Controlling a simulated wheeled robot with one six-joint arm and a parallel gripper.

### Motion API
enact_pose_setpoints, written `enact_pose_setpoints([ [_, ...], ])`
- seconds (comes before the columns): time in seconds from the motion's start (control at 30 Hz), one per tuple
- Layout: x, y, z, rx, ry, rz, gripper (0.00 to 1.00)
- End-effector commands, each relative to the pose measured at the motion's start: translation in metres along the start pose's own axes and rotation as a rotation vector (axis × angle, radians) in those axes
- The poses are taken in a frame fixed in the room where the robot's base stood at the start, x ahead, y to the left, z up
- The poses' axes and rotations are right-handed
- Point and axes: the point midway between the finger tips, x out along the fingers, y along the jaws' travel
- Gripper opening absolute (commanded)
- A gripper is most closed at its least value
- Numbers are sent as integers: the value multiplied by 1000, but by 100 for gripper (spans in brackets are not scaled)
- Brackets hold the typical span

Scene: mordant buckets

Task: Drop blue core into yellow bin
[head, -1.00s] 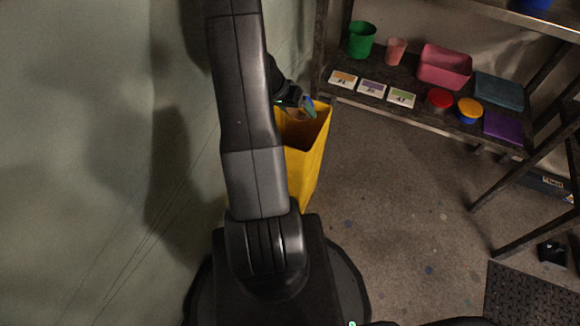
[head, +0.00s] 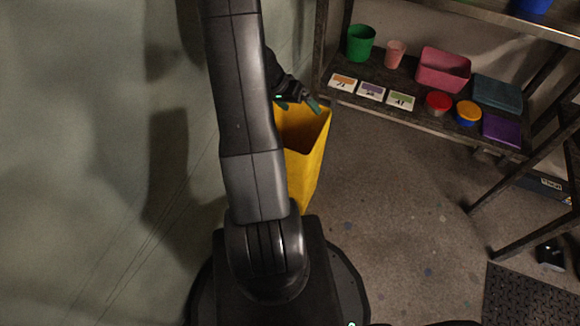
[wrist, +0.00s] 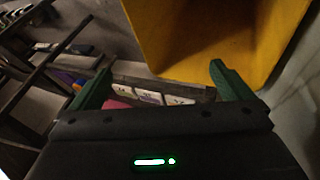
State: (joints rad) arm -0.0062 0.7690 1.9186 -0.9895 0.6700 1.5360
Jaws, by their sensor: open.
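The yellow bin (head: 305,165) stands on the floor beside the wall, partly hidden by my arm. Its open mouth faces up, and it also fills the top of the wrist view (wrist: 205,40). My gripper (head: 298,104) is over the far rim of the bin, with its green fingers spread apart. In the wrist view the gripper (wrist: 163,90) is open, with nothing between its fingers. The blue core does not show in either view now. The bottom of the bin is hidden in the head view.
A dark shelf at upper right holds a green cup (head: 361,42), a pink cup (head: 396,54), a pink tub (head: 443,70), round red (head: 438,103) and yellow-lidded (head: 468,112) containers and several cards. The wall is close on the left. The floor right of the bin is clear.

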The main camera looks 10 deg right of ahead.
Motion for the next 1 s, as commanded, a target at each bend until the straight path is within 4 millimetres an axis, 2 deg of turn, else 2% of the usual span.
enact_pose_setpoints([
  [0.03,-14,5,-6,2,4,-3,99],
  [0.2,-40,17,-17,1,3,-3,99],
  [0.4,-56,25,-23,1,1,-1,99],
  [0.77,-55,25,-23,-1,-1,0,99],
  [0.87,-47,22,-20,-1,-1,1,99],
  [1.0,-28,13,-11,-4,-3,2,99],
])
